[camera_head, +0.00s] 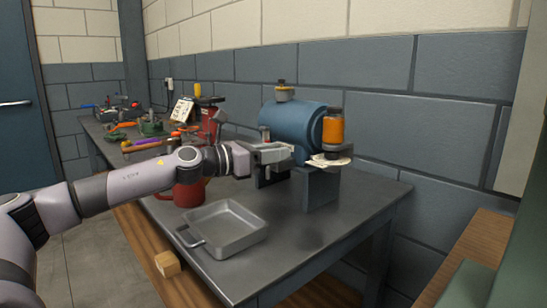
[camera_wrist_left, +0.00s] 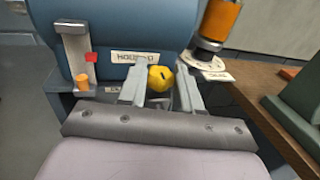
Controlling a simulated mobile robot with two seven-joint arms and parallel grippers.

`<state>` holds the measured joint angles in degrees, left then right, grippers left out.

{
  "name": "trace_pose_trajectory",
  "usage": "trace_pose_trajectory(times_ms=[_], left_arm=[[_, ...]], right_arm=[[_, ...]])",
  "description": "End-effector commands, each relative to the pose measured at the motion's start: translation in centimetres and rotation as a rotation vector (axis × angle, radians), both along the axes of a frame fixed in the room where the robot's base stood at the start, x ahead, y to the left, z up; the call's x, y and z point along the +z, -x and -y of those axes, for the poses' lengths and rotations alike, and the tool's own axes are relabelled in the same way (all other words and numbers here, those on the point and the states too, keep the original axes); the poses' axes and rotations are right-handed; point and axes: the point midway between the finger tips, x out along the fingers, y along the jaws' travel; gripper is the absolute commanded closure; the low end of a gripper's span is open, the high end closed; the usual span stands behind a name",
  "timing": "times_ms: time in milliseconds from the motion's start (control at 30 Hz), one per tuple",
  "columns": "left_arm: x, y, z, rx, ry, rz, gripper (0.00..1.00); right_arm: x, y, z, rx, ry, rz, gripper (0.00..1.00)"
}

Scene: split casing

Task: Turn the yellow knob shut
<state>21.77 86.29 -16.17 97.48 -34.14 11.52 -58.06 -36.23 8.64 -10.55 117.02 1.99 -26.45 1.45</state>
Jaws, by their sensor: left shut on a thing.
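The yellow knob (camera_wrist_left: 161,78) sits low on the front of the blue casing (camera_wrist_left: 105,28), beside a white lettered label (camera_wrist_left: 133,57). It has a short dark mark on its face. My left gripper (camera_wrist_left: 160,88) has one finger on each side of the knob and is shut on it. In the head view my left gripper (camera_head: 290,155) reaches from the left to the front of the blue casing (camera_head: 292,124); the knob is hidden there. My right gripper is not in view.
An orange cylinder (camera_head: 333,130) stands at the casing's right, above a pale tag (camera_head: 330,161). A grey tray (camera_head: 226,232) and red mug (camera_head: 188,192) are near the arm. Tools clutter the table's far left.

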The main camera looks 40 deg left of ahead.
Motion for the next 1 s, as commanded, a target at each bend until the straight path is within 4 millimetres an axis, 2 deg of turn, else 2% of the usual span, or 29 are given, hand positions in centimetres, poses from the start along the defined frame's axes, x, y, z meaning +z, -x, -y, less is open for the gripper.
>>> trace_pose_trajectory(times_ms=[433,467,500,533,833,1000], left_arm=[[0.1,0.0,0.0,-0.004,0.001,0.002,0.97],[0.1,0.0,0.0,-0.004,0.001,0.002,0.57],[0.1,0.0,0.0,-0.004,0.001,0.002,0.44],[0.1,0.0,0.0,-0.004,0.001,0.002,0.41],[0.0,0.0,0.0,-0.004,0.000,0.001,0.41],[-0.3,0.3,-0.2,-0.002,-0.001,0.000,0.41]], right_arm=[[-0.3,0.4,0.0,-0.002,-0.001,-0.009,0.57],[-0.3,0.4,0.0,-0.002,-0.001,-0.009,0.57],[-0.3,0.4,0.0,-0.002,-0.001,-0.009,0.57],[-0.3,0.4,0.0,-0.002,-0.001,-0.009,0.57],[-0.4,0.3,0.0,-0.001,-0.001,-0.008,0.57],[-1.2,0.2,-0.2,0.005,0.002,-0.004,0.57]])
